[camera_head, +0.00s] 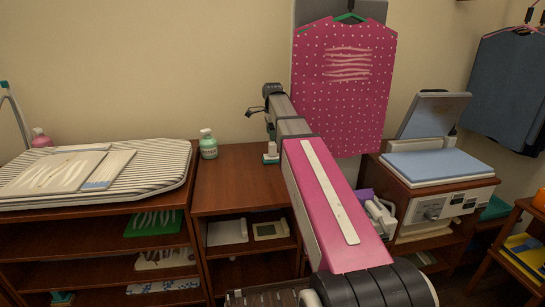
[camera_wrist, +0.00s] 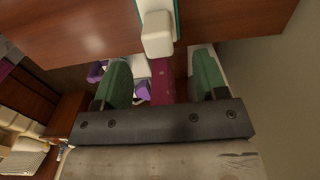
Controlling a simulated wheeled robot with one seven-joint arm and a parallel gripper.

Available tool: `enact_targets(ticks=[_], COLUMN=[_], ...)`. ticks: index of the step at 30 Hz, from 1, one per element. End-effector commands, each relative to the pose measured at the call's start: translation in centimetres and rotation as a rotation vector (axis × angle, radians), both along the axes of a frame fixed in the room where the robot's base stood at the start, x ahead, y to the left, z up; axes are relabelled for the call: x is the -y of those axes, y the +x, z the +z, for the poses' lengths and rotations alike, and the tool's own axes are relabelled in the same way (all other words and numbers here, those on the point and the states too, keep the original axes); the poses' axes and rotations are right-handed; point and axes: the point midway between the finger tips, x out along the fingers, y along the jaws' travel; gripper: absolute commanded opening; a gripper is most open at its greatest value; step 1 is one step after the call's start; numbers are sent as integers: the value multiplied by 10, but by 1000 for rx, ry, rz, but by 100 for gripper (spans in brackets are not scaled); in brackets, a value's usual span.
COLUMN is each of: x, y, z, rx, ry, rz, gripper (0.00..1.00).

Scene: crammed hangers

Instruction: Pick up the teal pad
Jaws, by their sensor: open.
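The teal pad (camera_head: 271,159) is small, with a teal base and a white upper part. It sits on the brown cabinet top, near the far end of my arm in the head view. In the wrist view the pad (camera_wrist: 157,32) shows at the top centre, its white part foremost and thin teal edges along its sides. My gripper (camera_wrist: 162,58) is open, with its two green fingers apart and nothing held between them. The pad lies just past the fingertips, roughly in line with the gap. In the head view my arm hides most of the gripper.
A pale green bottle (camera_head: 208,145) stands left of the pad on the cabinet (camera_head: 230,190). A striped ironing board (camera_head: 165,160) is further left. A pink dotted garment (camera_head: 345,85) hangs behind my arm. A press with a blue pad (camera_head: 438,163) stands at right.

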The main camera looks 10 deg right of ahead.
Motion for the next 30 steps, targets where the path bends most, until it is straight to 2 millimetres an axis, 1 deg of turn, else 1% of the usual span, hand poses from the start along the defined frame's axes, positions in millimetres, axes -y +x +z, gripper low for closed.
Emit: enact_targets(ticks=[5,12,15,22,23,24,26,27,28,29,30], x=[0,0,0,0,0,0,0,0,0,0,0], y=[-1,-2,-2,-2,-2,-2,-2,-2,-2,-2,-2], z=[-10,-42,-51,-53,-53,-53,-53,-53,-53,-53,-53], rx=[0,-1,-1,1,1,1,1,1,1,1,1], ry=[0,0,0,0,0,0,0,0,0,0,0], rz=[0,0,0,0,0,0,0,0,0,0,0], gripper=[66,66,66,66,63,50,30,17,7,0,0])
